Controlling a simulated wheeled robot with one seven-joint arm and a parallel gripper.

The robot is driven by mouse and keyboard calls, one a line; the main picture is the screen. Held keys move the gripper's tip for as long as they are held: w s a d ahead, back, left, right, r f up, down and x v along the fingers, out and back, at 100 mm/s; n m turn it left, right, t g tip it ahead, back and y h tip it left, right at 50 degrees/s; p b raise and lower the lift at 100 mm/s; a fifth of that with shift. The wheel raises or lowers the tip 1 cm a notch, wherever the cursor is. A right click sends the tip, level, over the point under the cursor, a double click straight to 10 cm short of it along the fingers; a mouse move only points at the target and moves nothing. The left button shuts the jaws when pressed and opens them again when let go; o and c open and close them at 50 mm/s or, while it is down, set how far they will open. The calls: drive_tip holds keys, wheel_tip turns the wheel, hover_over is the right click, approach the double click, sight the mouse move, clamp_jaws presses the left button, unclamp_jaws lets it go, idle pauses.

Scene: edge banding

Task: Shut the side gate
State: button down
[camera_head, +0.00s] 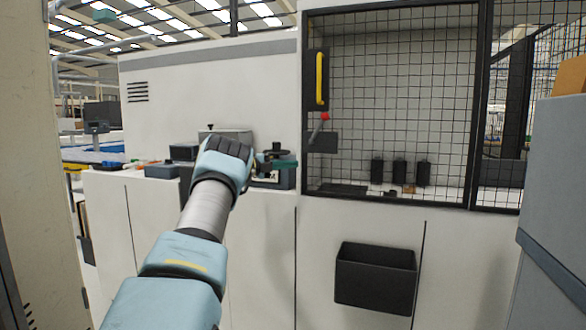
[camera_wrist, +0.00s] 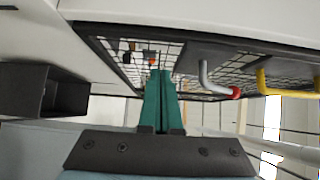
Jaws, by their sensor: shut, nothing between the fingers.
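The side gate (camera_head: 395,100) is a black-framed wire mesh panel on the front of the white machine. A yellow handle (camera_head: 319,78) stands upright at its left edge. Below it, a grey latch lever with a red knob (camera_head: 325,117) sits by a dark plate (camera_head: 320,142). My gripper (camera_head: 290,163) is left of the gate's lower left corner, with its green fingers pointing right. In the wrist view, the shut, empty fingers (camera_wrist: 161,78) point toward the mesh, with the lever (camera_wrist: 210,80) and yellow handle (camera_wrist: 285,88) to their right. I cannot tell whether the gate is fully closed or latched.
A black open bin (camera_head: 375,277) hangs on the white front below the gate; it also shows in the wrist view (camera_wrist: 40,92). A grey cabinet (camera_head: 555,190) is close on the right. Equipment sits on the machine ledge at left.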

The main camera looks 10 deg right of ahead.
drive_tip(key=b+v, duration=0.2)
drive_tip(key=v, duration=0.6)
drive_tip(key=w+a+r+n+t+y+p, duration=0.25)
drive_tip(key=a+r+n+t+y, duration=0.4)
drive_tip(key=n+t, duration=0.55)
drive_tip(key=s+a+f+n+g+y, duration=0.1)
drive_tip(key=s+a+f+n+y, duration=0.2)
drive_tip(key=a+n+y, duration=0.35)
drive_tip(key=s+d+f+n+g+y+p, duration=0.1)
drive_tip(key=s+f+n+g, duration=0.3)
drive_tip(key=s, duration=1.1)
drive_tip(key=s+d+f+n+g+y, duration=0.1)
drive_tip(key=s+f+n+g, duration=0.3)
drive_tip(key=s+f, duration=0.4)
drive_tip(key=s+d+f+n+g+y+p, duration=0.1)
drive_tip(key=s+f+n+g, duration=0.4)
drive_tip(key=s, duration=1.8)
drive_tip(key=shift+d+f+g+y+p, duration=0.35)
drive_tip(key=shift+d+f+g+y, duration=0.15)
drive_tip(key=shift+d+f+g, duration=0.3)
drive_tip(key=shift+d+r, duration=0.1)
